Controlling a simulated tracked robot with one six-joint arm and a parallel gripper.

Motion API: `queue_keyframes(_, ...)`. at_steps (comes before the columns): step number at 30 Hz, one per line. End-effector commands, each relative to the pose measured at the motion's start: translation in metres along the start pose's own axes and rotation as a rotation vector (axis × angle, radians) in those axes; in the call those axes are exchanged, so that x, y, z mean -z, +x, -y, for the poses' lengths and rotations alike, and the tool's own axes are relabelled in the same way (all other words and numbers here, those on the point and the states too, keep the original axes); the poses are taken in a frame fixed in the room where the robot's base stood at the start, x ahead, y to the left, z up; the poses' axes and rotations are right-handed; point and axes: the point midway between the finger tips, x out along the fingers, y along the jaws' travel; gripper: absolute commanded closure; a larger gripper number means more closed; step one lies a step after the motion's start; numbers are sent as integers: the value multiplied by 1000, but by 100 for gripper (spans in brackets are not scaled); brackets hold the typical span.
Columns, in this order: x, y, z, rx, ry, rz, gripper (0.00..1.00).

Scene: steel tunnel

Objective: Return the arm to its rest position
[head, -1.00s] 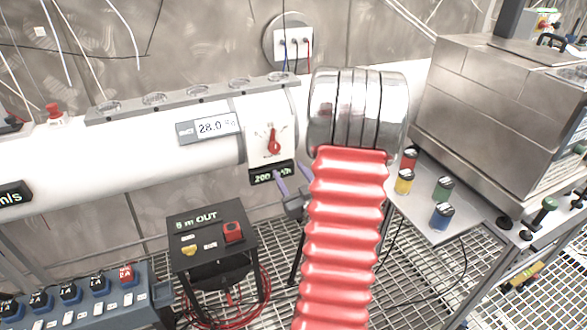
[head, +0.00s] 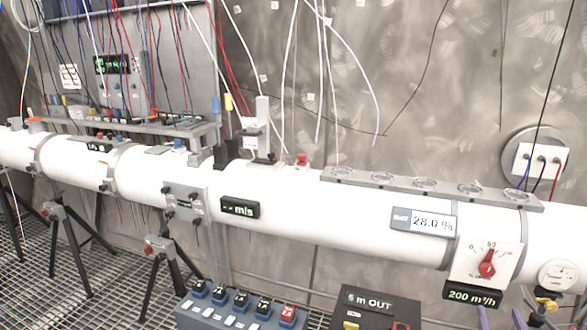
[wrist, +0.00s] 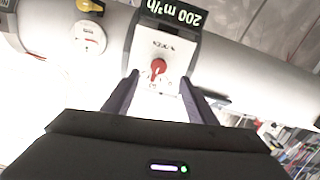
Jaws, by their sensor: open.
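My gripper (wrist: 160,90) shows in the wrist view with its two dark fingers spread apart and nothing between them. Beyond the fingertips is a white dial panel with a red knob (wrist: 158,68) and a display reading 200 m³/h (wrist: 178,12). Whether the fingertips touch the panel is hard to tell. In the head view the same red knob (head: 487,267) sits on the white pipe at the right, above the 200 m³/h display (head: 472,295).
The white pipe (head: 300,225) runs across the head view on tripod stands (head: 65,245). A blue-grey switch box (head: 240,312) and a black 5 m OUT box (head: 372,308) stand in front of it. Wires hang from above.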

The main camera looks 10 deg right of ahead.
Motion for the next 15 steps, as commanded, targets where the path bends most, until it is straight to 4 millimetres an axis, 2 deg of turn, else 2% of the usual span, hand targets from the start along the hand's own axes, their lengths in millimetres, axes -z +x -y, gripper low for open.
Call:
queue_keyframes(5, -37, -3, -3, -15, 8, 148, 48)
queue_keyframes(7, -58, -7, -6, -29, 15, 233, 48)
queue_keyframes(12, -101, -24, -15, -68, 34, 436, 48)
queue_keyframes(15, -117, -34, -19, -89, 42, 540, 48)
